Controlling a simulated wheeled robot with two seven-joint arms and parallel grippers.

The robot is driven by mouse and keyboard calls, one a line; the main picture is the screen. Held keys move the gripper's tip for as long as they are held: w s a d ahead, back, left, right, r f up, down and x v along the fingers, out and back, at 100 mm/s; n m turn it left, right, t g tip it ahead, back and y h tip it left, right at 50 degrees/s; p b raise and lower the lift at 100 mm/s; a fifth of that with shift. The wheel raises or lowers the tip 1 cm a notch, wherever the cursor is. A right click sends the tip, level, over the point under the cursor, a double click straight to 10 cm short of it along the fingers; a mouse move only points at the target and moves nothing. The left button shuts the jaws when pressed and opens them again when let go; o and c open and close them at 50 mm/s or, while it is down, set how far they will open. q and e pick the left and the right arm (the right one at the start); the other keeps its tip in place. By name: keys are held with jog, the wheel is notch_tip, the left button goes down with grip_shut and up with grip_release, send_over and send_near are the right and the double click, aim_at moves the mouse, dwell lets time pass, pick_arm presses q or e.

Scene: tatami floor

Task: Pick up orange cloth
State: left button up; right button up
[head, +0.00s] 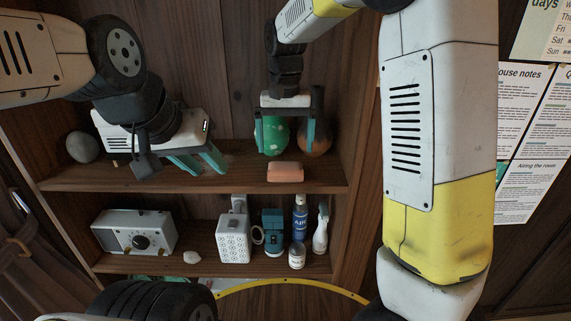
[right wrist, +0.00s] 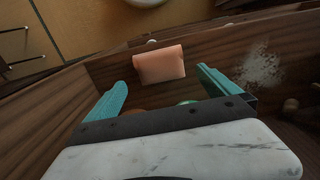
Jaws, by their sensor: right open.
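The orange cloth (head: 285,172), a small folded salmon-coloured block, lies on the upper shelf near its front edge. In the right wrist view the cloth (right wrist: 159,64) lies beyond the fingertips, roughly centred between them. My right gripper (head: 284,145) is open and empty, pointing down above and behind the cloth in the head view. It also shows in the right wrist view (right wrist: 162,80), with its two teal fingers spread apart. My left gripper (head: 208,168) is over the upper shelf, left of the cloth, with its fingers apart and nothing seen between them.
A green speckled object (head: 275,136) and a brown round one (head: 315,140) stand behind my right fingers. A grey ball (head: 82,147) sits at the shelf's left. The lower shelf holds a radio (head: 134,232), a white perforated holder (head: 234,238) and bottles (head: 300,218).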

aim_at(286, 166)
notch_tip(286, 166, down, 8)
jog(key=shift+w+r, duration=0.1)
jog(key=shift+r, duration=0.1)
jog(key=c, duration=1.1)
jog(key=shift+r, duration=0.1)
jog(key=shift+r, duration=0.55)
notch_tip(286, 166, up, 2)
jog(key=shift+r, duration=0.15)
jog(key=s+r, duration=0.1)
jog(key=s, duration=1.5)
jog(key=shift+r, duration=0.2)
